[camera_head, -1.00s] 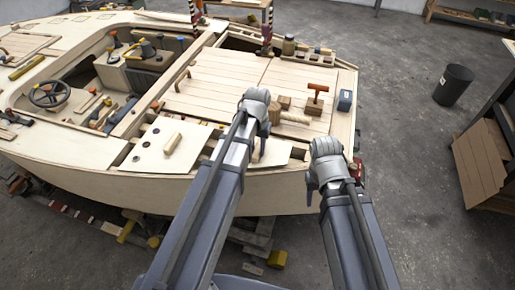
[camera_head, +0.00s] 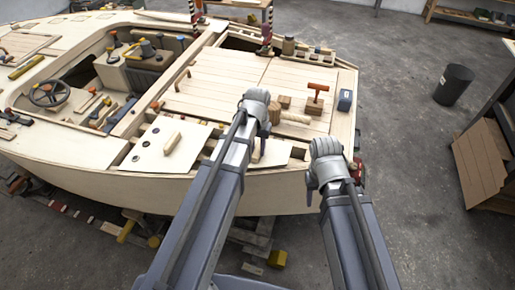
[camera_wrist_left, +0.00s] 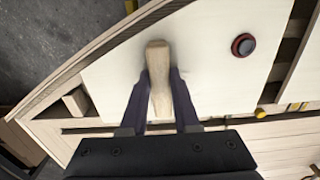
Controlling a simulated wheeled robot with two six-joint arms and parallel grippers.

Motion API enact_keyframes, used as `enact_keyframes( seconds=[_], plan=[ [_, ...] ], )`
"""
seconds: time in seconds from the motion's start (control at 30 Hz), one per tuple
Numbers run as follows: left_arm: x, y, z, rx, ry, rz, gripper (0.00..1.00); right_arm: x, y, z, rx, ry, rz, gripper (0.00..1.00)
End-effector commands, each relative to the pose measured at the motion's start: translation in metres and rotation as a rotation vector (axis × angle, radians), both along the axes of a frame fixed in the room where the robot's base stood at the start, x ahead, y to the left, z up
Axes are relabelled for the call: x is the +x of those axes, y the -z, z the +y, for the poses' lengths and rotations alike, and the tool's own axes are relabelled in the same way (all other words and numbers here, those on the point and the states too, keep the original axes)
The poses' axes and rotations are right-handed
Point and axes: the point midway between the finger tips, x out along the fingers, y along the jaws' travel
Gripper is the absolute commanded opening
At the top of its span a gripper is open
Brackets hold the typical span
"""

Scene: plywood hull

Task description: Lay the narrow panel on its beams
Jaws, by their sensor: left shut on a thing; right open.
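My left gripper (camera_wrist_left: 160,78) is shut on the wooden grip block (camera_wrist_left: 158,95) of a pale flat panel (camera_wrist_left: 115,78), which I take to be the narrow panel. A dark ring with a red rim (camera_wrist_left: 243,45) sits on the panel beside the block. In the head view the panel (camera_head: 276,153) shows at the boat's near edge, partly hidden by my left arm. Dark gaps and beams (camera_wrist_left: 288,60) show beside it. I cannot tell whether it touches the beams. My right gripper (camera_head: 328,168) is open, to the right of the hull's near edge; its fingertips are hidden.
Another pale panel with a grip block and dark rings (camera_head: 160,153) lies left of the held one.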

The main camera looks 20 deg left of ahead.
Motion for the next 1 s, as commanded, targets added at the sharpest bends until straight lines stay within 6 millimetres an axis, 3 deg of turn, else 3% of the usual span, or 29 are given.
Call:
enact_keyframes(
  seconds=[0.73,0.77,1.0],
  plan=[
    [0.000,0.015,0.000,0.000,0.000,0.000,0.00,0.000,0.015,0.000,0.000,0.000,0.000,0.50],
    [0.000,0.014,0.000,0.000,0.000,0.000,0.33,0.000,0.014,0.000,0.000,0.000,0.000,0.50],
    [0.000,0.014,0.000,0.000,0.000,0.000,0.60,0.000,0.014,0.000,0.000,0.000,0.000,0.50]
  ],
)
